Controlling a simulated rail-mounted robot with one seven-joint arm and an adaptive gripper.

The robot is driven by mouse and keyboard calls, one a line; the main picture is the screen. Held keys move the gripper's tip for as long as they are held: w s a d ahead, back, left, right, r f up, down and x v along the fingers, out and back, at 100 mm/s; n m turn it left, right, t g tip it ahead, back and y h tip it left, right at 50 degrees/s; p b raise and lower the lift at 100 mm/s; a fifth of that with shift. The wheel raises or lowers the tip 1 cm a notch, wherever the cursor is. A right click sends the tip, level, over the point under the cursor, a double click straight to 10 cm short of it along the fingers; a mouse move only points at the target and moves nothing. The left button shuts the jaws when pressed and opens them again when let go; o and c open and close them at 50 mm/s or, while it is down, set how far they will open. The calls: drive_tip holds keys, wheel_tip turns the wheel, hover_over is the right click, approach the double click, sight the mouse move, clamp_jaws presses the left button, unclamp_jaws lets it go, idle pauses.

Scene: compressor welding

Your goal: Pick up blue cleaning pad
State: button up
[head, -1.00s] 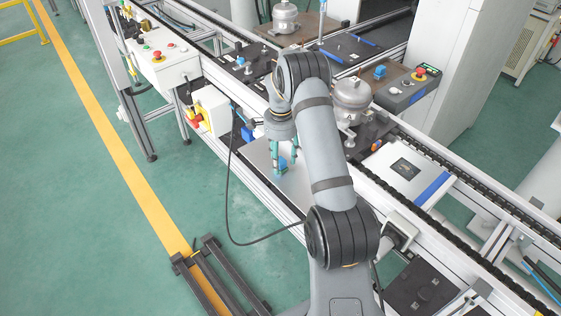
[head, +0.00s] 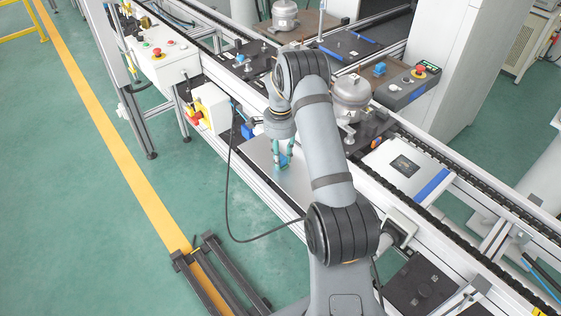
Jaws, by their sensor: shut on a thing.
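The blue cleaning pad (head: 283,161) is a small blue block low on the pale metal plate (head: 262,157) at the left edge of the workstation. My gripper (head: 282,164), with teal fingers, points down at the plate and is shut on the pad, one finger on each side. The fingers partly hide the pad. I cannot tell whether it touches the plate or is just above it.
A silver compressor (head: 351,95) stands right of my arm, and another (head: 285,15) stands at the back. Control boxes with red buttons (head: 408,85) flank the line. A white device (head: 407,170) lies to the right. A second blue block (head: 380,69) sits behind.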

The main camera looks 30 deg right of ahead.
drive_tip(key=shift+c, duration=0.7)
drive_tip(key=shift+w+r, duration=0.1)
drive_tip(key=shift+r, duration=0.15)
wheel_tip(320, 180, up, 10)
drive_tip(key=shift+f+b, duration=0.25)
drive_tip(key=shift+b, duration=0.6)
drive_tip(key=o, duration=0.6)
drive_tip(key=c, duration=0.5)
